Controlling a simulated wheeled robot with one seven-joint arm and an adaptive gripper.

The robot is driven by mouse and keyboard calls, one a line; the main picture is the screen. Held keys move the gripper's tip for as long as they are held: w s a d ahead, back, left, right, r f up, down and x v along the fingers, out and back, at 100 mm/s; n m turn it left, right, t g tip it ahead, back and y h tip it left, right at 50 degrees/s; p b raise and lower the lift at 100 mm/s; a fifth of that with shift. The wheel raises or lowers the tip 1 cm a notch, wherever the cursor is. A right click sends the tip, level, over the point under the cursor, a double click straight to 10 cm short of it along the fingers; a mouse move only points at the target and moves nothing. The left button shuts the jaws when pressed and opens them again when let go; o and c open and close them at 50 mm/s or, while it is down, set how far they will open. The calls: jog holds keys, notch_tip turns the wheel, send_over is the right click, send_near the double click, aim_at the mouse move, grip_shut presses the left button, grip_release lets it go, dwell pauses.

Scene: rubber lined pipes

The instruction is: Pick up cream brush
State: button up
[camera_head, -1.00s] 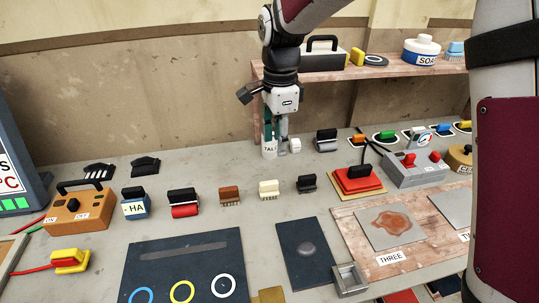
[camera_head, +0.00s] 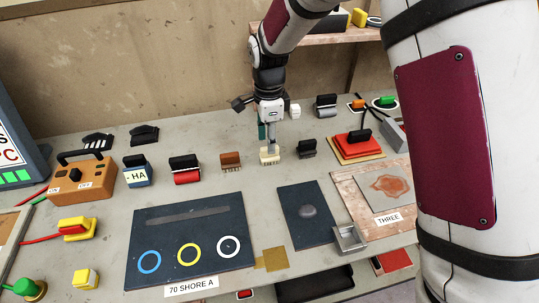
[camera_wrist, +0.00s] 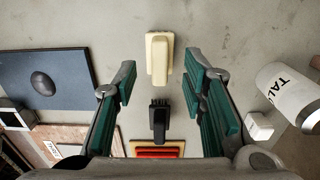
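The cream brush (camera_head: 270,156) stands on the grey bench, in a row between a brown brush (camera_head: 231,160) and a black brush (camera_head: 307,149). In the wrist view the cream brush (camera_wrist: 159,59) shows ahead of the fingers, roughly centred between their lines. My gripper (camera_head: 269,132) points down at the cream brush from just above or behind it in the head view. In the wrist view my gripper (camera_wrist: 162,82) is open, with green-padded fingers wide apart and nothing held. The exact height gap to the brush cannot be told.
The black brush (camera_wrist: 159,118) lies close by, between the fingers' lines in the wrist view. A white bottle labelled TALC (camera_wrist: 290,95) and a small white block (camera_wrist: 259,126) are to the right. A dark mat (camera_head: 188,240) and dark plate (camera_head: 308,213) lie in front.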

jog(key=shift+d+f, duration=0.1)
jog(key=shift+f, duration=1.9)
grip_shut()
jog(key=shift+r, duration=0.1)
jog(key=shift+r, duration=0.6)
notch_tip(320, 180, up, 2)
jog(key=shift+w+r, duration=0.1)
jog(key=s+d, duration=0.3)
jog(key=s, duration=0.1)
jog(key=s+d+r, duration=0.1)
jog(key=s+d, duration=0.2)
jog(key=s, duration=0.2)
jog(key=s+d, duration=0.3)
jog(key=s, duration=0.1)
jog(key=shift+s+d+r, duration=0.1)
jog(key=shift+s+r, duration=0.05)
jog(key=shift+r, duration=0.05)
